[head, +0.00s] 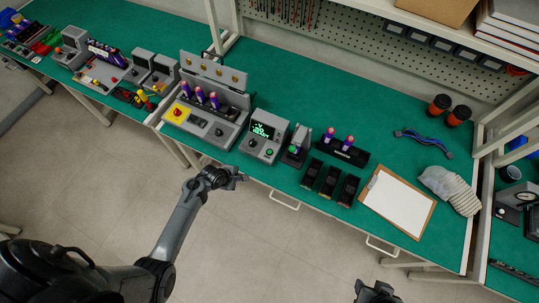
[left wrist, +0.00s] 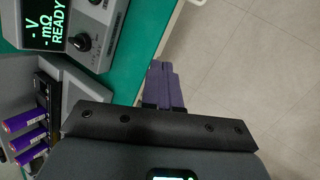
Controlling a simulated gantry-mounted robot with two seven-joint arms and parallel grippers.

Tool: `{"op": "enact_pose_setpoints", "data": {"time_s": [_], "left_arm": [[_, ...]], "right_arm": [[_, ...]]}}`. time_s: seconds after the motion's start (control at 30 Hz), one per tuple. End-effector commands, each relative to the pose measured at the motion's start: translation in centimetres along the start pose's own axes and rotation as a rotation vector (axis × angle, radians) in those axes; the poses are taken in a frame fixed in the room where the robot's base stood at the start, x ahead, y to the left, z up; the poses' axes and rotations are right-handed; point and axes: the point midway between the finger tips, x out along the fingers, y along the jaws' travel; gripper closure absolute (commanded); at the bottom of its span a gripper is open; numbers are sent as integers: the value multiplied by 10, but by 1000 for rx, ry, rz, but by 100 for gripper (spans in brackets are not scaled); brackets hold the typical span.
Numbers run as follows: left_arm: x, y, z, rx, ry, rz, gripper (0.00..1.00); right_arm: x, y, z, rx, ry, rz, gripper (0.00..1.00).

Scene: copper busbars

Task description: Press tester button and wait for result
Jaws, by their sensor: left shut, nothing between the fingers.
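The tester (head: 264,136) is a grey box on the green bench, with a lit green display. In the left wrist view its display (left wrist: 45,22) reads "-V, -mΩ, READY", beside a black knob (left wrist: 83,42). A small green button (head: 269,152) seems to sit on its front in the head view. My left gripper (head: 240,177) is in front of the bench edge, left of and below the tester, not touching it. Its purple fingers (left wrist: 164,85) are together and empty in the left wrist view. My right gripper (head: 378,292) is at the bottom edge, partly cut off.
Left of the tester stands a grey fixture (head: 222,130) with purple cylinders and a red button on yellow (head: 178,112). To its right are a small stand (head: 297,146), a black rack (head: 343,152), black bins (head: 329,181) and a clipboard (head: 398,203). The floor in front is clear.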

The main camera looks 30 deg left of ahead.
Motion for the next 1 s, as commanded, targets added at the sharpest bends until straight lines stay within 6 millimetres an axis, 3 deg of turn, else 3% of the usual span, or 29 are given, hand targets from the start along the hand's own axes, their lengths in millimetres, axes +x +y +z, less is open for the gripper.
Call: {"op": "enact_pose_setpoints", "data": {"time_s": [0.03, 0.2, 0.4, 0.5, 0.7, 1.0], "left_arm": [[27, 14, 6, -66, -41, 19, 100], [62, 70, 38, -164, -146, 68, 100], [58, 133, 61, -188, -195, 145, 100], [53, 153, 69, -184, -209, 172, 100], [48, 175, 78, -176, -222, 200, 100], [46, 178, 79, -174, -223, 204, 100]], "right_arm": [[17, 0, 6, -2, -1, 2, 57], [39, 0, 13, -6, -2, 4, 57], [49, 0, 16, -5, -2, 4, 57], [52, -1, 17, -5, -2, 4, 57], [54, -2, 17, -2, -1, 1, 57], [53, -3, 17, 4, 1, -3, 57]]}}
